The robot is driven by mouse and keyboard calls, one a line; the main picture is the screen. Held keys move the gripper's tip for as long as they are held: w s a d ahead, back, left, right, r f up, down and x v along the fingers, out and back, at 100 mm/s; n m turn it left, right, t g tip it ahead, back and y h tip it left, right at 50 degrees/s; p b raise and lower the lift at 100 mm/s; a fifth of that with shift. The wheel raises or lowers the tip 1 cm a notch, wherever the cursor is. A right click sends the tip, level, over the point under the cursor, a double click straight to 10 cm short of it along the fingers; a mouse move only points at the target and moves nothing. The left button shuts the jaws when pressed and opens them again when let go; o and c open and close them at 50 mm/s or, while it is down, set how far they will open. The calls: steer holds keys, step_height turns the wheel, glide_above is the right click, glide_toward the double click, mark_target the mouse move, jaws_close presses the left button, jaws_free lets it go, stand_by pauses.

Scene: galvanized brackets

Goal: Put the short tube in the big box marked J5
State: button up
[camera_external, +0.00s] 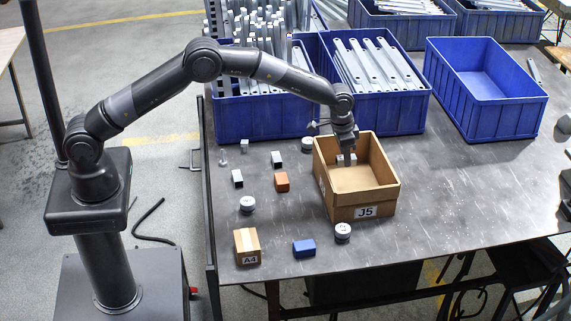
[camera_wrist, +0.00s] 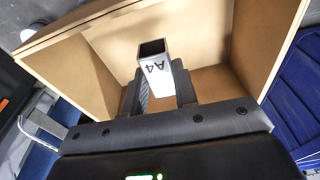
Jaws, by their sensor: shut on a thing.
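The big open cardboard box marked J5 (camera_external: 362,211) stands on the dark table, its label facing the front. My gripper (camera_external: 346,158) points down into the box's opening, near its back left part. It is shut on a short square tube, pale metal and hollow; the tube shows in the wrist view (camera_wrist: 156,70) between the two fingers. I cannot tell whether the tube touches the box floor.
A small A4 carton (camera_external: 246,247) and a blue block (camera_external: 304,248) lie in front. Blue crates stand behind; one (camera_external: 487,90) at right is empty.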

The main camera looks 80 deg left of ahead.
step_height(320, 180, down, 10)
steer(key=shift+f, duration=0.2)
steer(key=shift+f, duration=0.15)
steer(key=o, duration=1)
